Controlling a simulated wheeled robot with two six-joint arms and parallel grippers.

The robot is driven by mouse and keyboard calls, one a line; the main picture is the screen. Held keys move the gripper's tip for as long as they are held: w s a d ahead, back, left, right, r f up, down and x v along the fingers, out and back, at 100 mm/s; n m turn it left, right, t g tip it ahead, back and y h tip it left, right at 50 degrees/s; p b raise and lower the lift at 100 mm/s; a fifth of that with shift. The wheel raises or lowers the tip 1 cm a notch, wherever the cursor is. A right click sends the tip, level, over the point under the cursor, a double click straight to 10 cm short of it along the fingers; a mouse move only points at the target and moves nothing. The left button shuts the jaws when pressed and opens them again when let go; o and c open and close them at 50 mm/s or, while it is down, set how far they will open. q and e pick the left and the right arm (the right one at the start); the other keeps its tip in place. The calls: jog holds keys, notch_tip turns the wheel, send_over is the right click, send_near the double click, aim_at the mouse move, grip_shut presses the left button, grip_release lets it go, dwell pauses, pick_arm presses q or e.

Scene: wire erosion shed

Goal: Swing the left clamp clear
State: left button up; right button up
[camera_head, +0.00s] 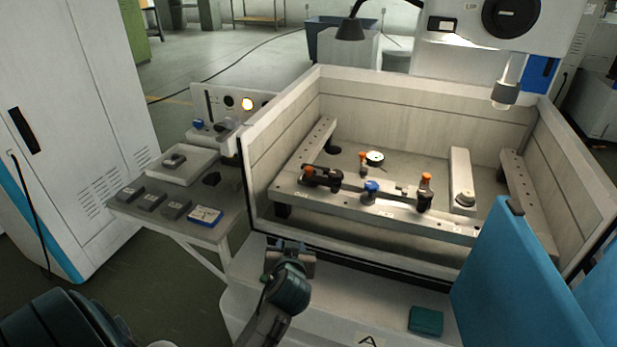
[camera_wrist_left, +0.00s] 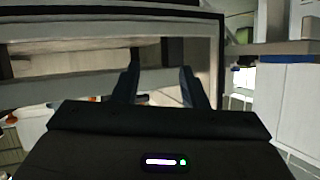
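The left clamp (camera_head: 322,177), black with an orange tip, sits on the left part of the front rail (camera_head: 400,215) inside the machine tank. A second clamp (camera_head: 425,194), black with an orange top, stands further right on the same rail. My left gripper (camera_head: 290,246) is in front of the tank's front edge, below and apart from the left clamp. In the left wrist view the left gripper (camera_wrist_left: 158,88) shows two dark fingers spread apart with nothing between them. The left clamp cannot be made out there. My right gripper is not in view.
A blue knob (camera_head: 371,189) sits between the clamps, with a round dial (camera_head: 375,157) behind. The tank's wall (camera_head: 290,125) surrounds them. A side table (camera_head: 185,225) with several grey blocks stands left. A blue panel (camera_head: 515,280) rises at the right front.

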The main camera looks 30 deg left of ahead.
aim_at(309, 171)
pick_arm(q)
jog(key=w+r+n+t+y, duration=0.2)
jog(key=w+r+t+y, duration=0.15)
jog(key=w+r, duration=0.65)
jog(key=shift+t+h, duration=0.25)
jog(key=shift+h, duration=0.1)
jog(key=p+x, duration=0.3)
jog(key=x, duration=0.6)
jog(key=shift+w+a+p, duration=0.15)
jog(key=shift+a+p, duration=0.25)
jog(key=shift+a, duration=0.05)
jog(key=shift+w+a, duration=0.4)
jog(key=shift+w, duration=0.1)
grip_shut()
